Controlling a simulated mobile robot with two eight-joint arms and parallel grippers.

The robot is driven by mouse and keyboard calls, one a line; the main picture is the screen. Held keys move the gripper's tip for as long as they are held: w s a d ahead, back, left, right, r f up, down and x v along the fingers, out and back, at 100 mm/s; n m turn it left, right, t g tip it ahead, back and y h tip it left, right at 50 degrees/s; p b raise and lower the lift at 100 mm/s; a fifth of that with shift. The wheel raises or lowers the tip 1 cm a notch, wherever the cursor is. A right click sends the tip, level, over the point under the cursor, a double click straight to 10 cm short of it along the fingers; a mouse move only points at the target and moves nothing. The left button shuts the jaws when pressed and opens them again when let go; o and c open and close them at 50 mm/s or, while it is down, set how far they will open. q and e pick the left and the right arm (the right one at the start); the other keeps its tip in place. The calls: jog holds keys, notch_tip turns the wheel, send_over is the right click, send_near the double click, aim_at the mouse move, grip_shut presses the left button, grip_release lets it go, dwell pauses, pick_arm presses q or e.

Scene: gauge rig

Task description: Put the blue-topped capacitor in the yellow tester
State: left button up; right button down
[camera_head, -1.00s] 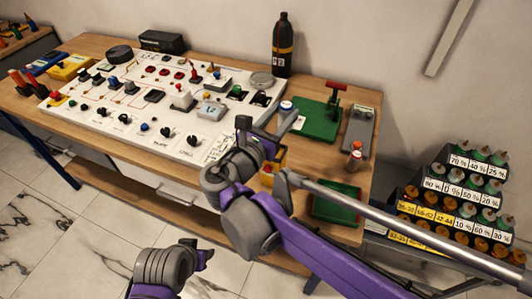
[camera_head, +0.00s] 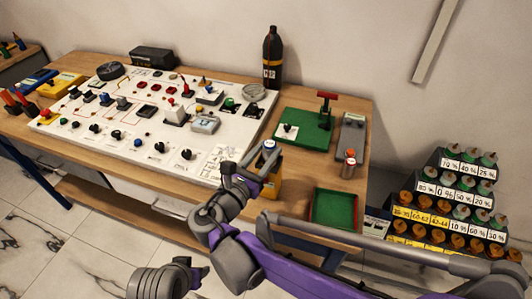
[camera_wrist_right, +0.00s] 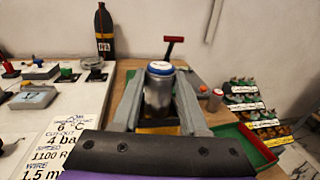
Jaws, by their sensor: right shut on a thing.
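The blue-topped capacitor (camera_head: 269,146) is a silver can with a blue and white top. My right gripper (camera_head: 263,157) is shut on it and holds it upright. The yellow tester (camera_head: 271,188) stands at the table's front edge, directly below the can and partly hidden by my right gripper. In the right wrist view the can (camera_wrist_right: 159,88) is between the two grey fingers, with yellow of the tester (camera_wrist_right: 158,129) under it. I cannot tell whether the can touches the tester.
A green press with a red handle (camera_head: 301,129) stands behind. A red-topped can (camera_head: 349,163) stands to the right, near a grey device (camera_head: 352,135). A green tray (camera_head: 337,209) lies at the front right. The white panel (camera_head: 196,161) with knobs fills the left.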

jog(key=shift+f, duration=0.15)
jog(key=shift+c, duration=2.2)
grip_release()
